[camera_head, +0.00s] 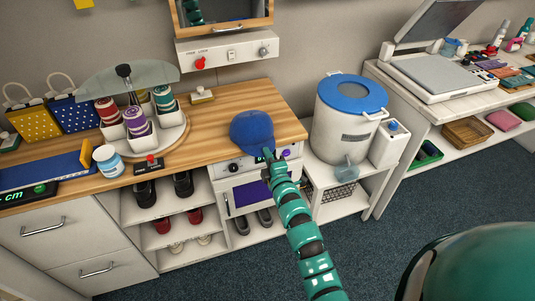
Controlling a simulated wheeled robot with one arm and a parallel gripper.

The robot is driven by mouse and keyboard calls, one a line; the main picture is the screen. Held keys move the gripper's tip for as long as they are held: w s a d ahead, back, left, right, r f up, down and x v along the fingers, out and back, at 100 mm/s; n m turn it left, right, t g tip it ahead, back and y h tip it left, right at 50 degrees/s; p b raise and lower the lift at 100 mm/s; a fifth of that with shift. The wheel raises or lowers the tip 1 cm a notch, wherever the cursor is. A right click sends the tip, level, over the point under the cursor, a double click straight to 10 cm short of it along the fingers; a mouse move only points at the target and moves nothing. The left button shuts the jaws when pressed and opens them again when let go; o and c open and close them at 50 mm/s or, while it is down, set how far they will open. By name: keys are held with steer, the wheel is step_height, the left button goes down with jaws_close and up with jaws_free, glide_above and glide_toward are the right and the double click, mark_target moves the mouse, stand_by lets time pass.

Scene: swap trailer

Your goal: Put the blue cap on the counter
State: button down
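The blue cap (251,131) is at the front edge of the wooden counter (222,112), above the small oven-like unit. My gripper (268,155), at the end of my green arm, is at the cap's lower right edge and seems to touch or overlap it. The fingers are small and partly hidden against the cap, so I cannot tell whether they are open or shut on it. I also cannot tell whether the cap rests on the counter or is held just above its edge.
A round rack with thread spools (137,122) and a white jar (108,160) stand left on the counter. A white bucket with a blue lid (347,120) stands to the right. A mirror unit (228,48) hangs behind. Bare counter lies left of and behind the cap.

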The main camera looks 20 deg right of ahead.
steer(key=shift+f, duration=0.1)
steer(key=shift+f, duration=0.1)
steer(key=c, duration=1.7)
jaws_free()
